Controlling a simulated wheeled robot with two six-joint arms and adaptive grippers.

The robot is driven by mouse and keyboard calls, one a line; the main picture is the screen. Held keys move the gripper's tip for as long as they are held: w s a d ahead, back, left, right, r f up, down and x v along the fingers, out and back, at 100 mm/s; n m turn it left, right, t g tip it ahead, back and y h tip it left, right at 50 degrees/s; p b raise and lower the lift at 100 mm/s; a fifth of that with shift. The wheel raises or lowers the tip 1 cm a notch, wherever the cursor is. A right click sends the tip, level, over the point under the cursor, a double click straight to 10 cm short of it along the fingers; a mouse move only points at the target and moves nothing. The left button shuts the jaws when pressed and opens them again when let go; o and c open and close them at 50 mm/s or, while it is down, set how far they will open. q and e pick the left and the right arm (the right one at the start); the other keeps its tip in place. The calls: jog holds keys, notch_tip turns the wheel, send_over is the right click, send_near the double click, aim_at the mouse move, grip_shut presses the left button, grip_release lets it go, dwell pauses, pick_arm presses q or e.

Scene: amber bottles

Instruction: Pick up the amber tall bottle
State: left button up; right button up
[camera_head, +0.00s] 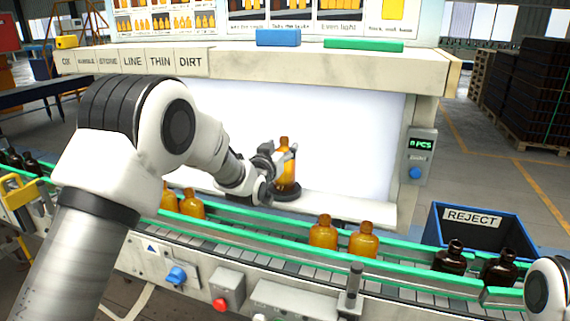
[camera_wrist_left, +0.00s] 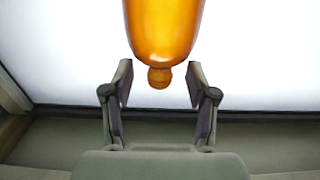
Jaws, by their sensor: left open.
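The amber tall bottle (camera_head: 285,172) stands upright on a dark round stand (camera_head: 287,194) in front of the bright white panel. My left gripper (camera_head: 268,172) is right at its left side and hides part of it. In the left wrist view the bottle (camera_wrist_left: 164,30) comes in from the top edge, and its narrow end lies between the tips of my open left gripper (camera_wrist_left: 158,80), with a gap on each side. Nothing is held. My right gripper is not in view; only a white part of my right arm shows at the lower right edge.
A conveyor with green rails (camera_head: 290,233) runs across the front. Amber bottles (camera_head: 323,232) and dark bottles (camera_head: 449,258) stand along it. A blue REJECT bin (camera_head: 438,221) is at the right. The booth's overhanging top (camera_head: 300,62) is above the bottle.

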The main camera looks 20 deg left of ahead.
pick_arm(q)
jog(key=shift+w+r+p, duration=0.25)
jog(key=shift+w+p, duration=0.05)
jog(key=shift+w, duration=0.85)
jog(key=shift+w+f, duration=0.2)
grip_shut()
jog(key=shift+r, duration=0.1)
